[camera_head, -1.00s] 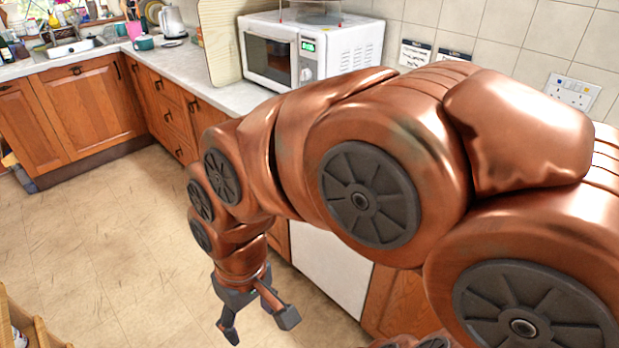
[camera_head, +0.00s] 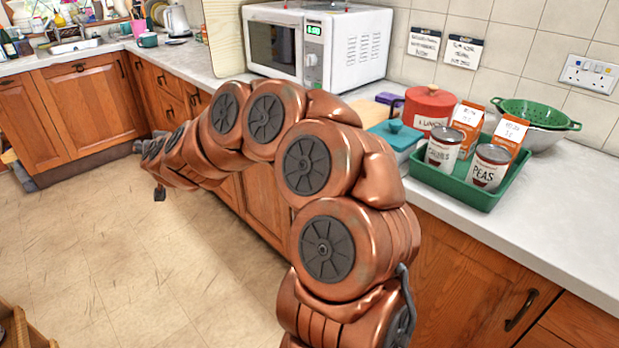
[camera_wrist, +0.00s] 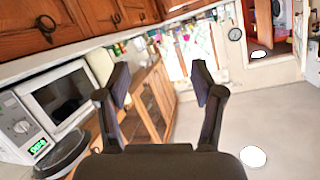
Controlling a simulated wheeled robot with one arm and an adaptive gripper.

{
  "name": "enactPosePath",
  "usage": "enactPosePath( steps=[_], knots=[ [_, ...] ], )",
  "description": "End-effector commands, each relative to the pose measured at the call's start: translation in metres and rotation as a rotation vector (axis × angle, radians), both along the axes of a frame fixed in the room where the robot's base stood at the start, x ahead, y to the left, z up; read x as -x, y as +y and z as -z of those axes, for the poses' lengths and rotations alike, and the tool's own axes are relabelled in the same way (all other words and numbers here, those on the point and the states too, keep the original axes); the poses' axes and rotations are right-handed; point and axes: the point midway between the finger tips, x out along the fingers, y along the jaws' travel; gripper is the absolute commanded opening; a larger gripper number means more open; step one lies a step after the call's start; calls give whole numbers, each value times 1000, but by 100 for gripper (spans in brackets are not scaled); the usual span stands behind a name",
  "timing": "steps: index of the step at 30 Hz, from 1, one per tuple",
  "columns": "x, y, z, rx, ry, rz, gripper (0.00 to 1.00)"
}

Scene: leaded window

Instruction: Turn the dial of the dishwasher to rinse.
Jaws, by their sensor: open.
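I cannot make out the dishwasher or its dial in either view now; my arm covers part of the cabinet fronts below the counter in the head view. My gripper (camera_wrist: 160,80) shows in the wrist view with its two dark fingers wide apart and nothing between them. In the head view only a dark finger of my gripper (camera_head: 160,194) shows, at the far end of my outstretched arm, over the floor in front of the wooden cabinets.
A white microwave (camera_head: 318,45) stands on the counter (camera_head: 560,215); it also shows in the wrist view (camera_wrist: 50,108). A green tray (camera_head: 458,188) holds cans and cartons, beside a red pot (camera_head: 428,106) and green colander (camera_head: 535,113).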

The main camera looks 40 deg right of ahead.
Motion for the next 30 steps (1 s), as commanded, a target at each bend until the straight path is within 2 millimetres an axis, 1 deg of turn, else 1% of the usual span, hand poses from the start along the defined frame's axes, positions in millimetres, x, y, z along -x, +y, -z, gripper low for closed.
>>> enactPosePath(
  steps=[1,2,3,5,6,7,8,9,11,12,14,15,17,18,21,22,25,27,30],
  knots=[
    [-8,-24,19,16,-13,76,67],
    [-11,-39,27,28,-20,128,67],
    [-14,-61,37,49,-29,198,67],
    [-14,-93,52,83,-36,305,67],
    [-11,-115,64,109,-34,378,67],
    [-9,-131,74,130,-30,431,67],
    [-4,-147,81,154,-28,490,67],
    [3,-168,93,186,-20,564,67],
    [17,-198,112,241,1,675,67],
    [28,-216,124,277,18,747,67],
    [48,-241,141,336,48,852,67],
    [61,-255,151,376,70,916,67],
    [81,-272,162,432,100,1005,67],
    [94,-282,167,465,119,1059,67],
    [120,-298,179,538,163,1159,67],
    [126,-301,181,553,174,1179,67],
    [140,-307,184,591,196,1229,67],
    [144,-311,185,602,205,1245,67],
    [146,-319,185,606,207,1252,67]
  ],
)
